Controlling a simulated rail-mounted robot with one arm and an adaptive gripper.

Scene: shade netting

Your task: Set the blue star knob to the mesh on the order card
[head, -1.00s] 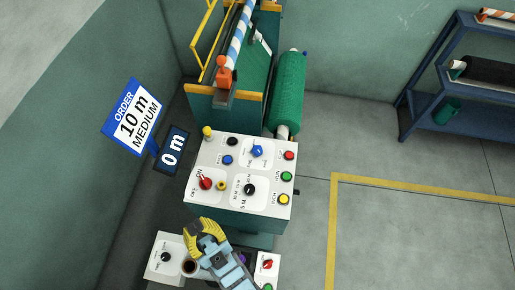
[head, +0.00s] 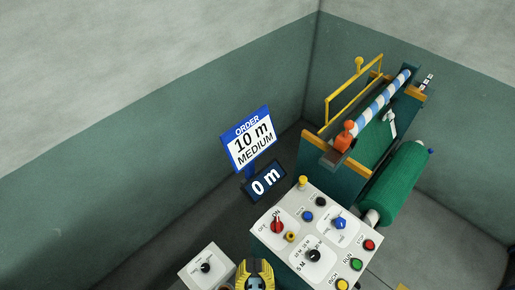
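The order card (head: 251,142) is a blue-framed white sign in the head view, reading "10 m MEDIUM". The blue star knob (head: 339,223) sits at the upper right of the sloped white control panel (head: 274,247). Its scale lettering is too small to read, so its setting cannot be told. My gripper (head: 255,272) shows as a yellow part at the bottom edge, below the panel and well apart from the knob. Its fingertips are not clearly visible.
The panel also bears a red switch (head: 277,226), a black length knob (head: 314,255) and red, green and yellow buttons. A display (head: 264,183) reads "0 m". A smaller panel (head: 206,267) sits lower left.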

